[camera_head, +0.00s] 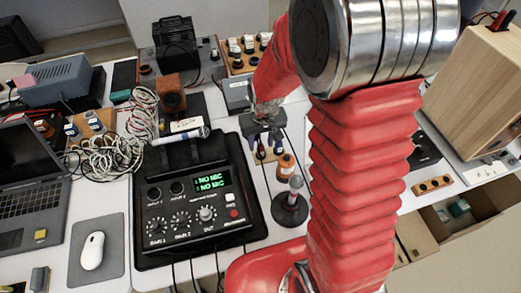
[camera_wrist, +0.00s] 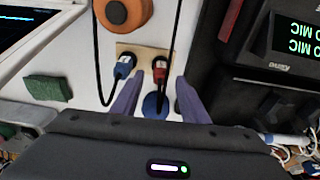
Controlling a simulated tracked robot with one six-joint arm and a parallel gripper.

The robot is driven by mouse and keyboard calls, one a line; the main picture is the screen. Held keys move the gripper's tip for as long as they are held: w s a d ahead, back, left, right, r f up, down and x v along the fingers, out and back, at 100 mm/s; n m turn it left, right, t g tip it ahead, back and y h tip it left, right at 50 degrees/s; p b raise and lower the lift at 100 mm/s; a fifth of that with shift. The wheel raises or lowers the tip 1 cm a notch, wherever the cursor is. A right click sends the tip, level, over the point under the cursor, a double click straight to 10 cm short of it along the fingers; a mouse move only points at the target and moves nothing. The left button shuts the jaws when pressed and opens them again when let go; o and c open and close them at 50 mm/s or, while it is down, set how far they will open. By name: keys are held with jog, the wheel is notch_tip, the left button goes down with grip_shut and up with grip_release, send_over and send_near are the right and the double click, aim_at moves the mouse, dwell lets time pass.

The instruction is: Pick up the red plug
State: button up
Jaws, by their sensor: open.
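The red plug (camera_wrist: 159,68) stands in a tan wooden socket board (camera_wrist: 143,51) in the wrist view, with a black cable rising from it. A blue plug (camera_wrist: 125,66) with its own black cable stands just left of it. My gripper (camera_wrist: 159,78) is open, its two grey-purple fingers pointing towards the red plug, one on either side in the picture. I cannot tell the height gap. In the head view my gripper (camera_head: 266,132) hangs over the small plugs, and the red plug (camera_head: 261,151) shows partly below it.
A black mixer box (camera_head: 196,205) with a green "NO MIC" display stands close on the left. An orange round-topped object (camera_head: 286,166) and a dark round-based stand (camera_head: 290,207) are near the plugs. A blue round object (camera_wrist: 155,105) lies between my fingers in the wrist view.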

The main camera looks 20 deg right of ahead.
aim_at(261, 151)
jog(key=shift+w+f, duration=0.2)
jog(key=shift+f, duration=1.15)
jog(key=shift+c, duration=0.5)
grip_shut()
